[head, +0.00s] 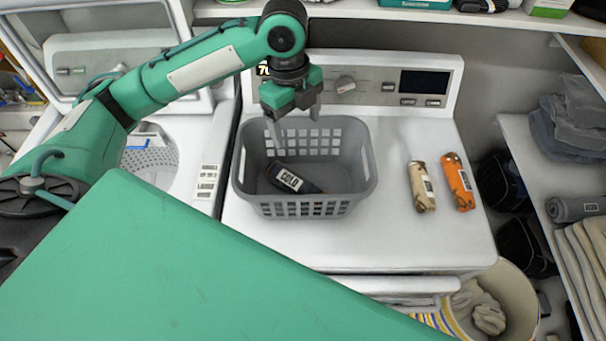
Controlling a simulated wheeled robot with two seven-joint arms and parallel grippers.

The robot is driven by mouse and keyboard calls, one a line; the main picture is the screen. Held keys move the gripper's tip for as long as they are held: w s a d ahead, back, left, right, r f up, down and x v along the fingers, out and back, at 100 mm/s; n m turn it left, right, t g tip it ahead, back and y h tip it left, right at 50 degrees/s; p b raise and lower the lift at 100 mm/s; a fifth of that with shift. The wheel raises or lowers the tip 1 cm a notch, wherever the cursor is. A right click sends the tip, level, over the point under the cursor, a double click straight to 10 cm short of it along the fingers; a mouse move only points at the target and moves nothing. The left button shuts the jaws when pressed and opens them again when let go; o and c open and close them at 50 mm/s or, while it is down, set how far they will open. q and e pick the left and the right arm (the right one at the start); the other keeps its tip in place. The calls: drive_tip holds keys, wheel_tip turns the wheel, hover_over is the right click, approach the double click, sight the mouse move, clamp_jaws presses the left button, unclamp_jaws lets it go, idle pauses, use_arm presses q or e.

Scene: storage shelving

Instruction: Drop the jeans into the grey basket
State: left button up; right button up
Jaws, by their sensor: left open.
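The grey basket (305,208) stands upright on top of the white dryer. A dark navy rolled item (313,187) with a white label reading "COLD" lies inside it, on the basket floor; it looks like the jeans, though I cannot be sure. My left gripper (294,116) is above the back part of the basket, pointing down. Its fingers are apart, with nothing between them, and it is clear of the dark item. My right gripper is not in view.
A tan patterned roll (421,187) and an orange roll (458,182) lie on the dryer (400,245) right of the basket. The control panel (385,85) rises behind. An open washer (170,165) is at left, shelves with folded clothes (572,115) at right, a laundry bin (520,300) at lower right.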

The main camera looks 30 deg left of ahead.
use_arm(q)
wheel_tip(320, 180, up, 14)
drive_tip(key=a+b, duration=0.1)
drive_tip(key=shift+w+a, duration=0.3)
idle(0.3)
drive_tip(key=shift+f, duration=0.15)
